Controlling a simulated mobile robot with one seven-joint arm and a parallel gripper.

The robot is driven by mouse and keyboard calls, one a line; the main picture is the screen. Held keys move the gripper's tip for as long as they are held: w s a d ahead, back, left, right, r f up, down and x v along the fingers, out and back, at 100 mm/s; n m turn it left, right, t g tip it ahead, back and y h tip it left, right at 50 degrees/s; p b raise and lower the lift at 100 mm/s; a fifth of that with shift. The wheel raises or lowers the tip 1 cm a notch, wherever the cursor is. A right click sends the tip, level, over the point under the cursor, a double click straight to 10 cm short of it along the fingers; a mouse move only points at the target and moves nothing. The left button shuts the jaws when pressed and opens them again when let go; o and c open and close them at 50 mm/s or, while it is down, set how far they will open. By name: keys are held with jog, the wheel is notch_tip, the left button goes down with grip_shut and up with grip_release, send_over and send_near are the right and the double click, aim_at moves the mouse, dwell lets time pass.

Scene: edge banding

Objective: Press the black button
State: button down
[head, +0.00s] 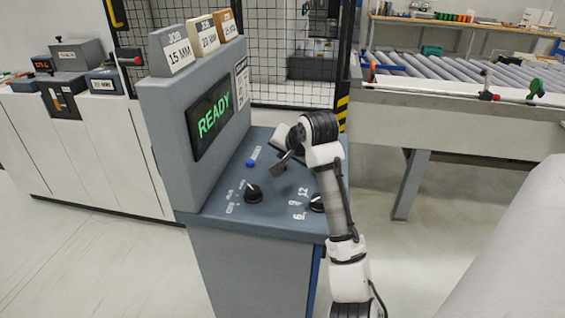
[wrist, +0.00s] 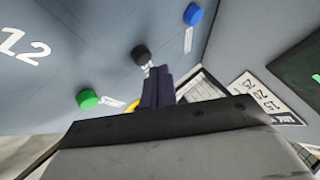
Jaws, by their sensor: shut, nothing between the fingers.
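The black button (wrist: 140,55) shows in the wrist view on the blue-grey panel, between a blue button (wrist: 193,14) and a green button (wrist: 87,98). My gripper (wrist: 159,70) is shut and empty, its dark fingertips right beside the black button in the picture. I cannot tell whether they touch it. In the head view my gripper (head: 279,167) is low over the console top (head: 222,207), just right of the blue button (head: 250,163).
Two black knobs, left (head: 253,193) and right (head: 317,203), stand on the console near its front. The upright screen (head: 211,115) reads READY, with JOB blocks (head: 178,57) above it. A roller conveyor (head: 440,68) lies at the right. A yellow part (wrist: 133,105) shows partly behind my gripper.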

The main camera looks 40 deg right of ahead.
notch_tip(320, 180, up, 5)
jog(key=p, duration=0.4)
jog(key=shift+f, duration=0.1)
dwell(1.0)
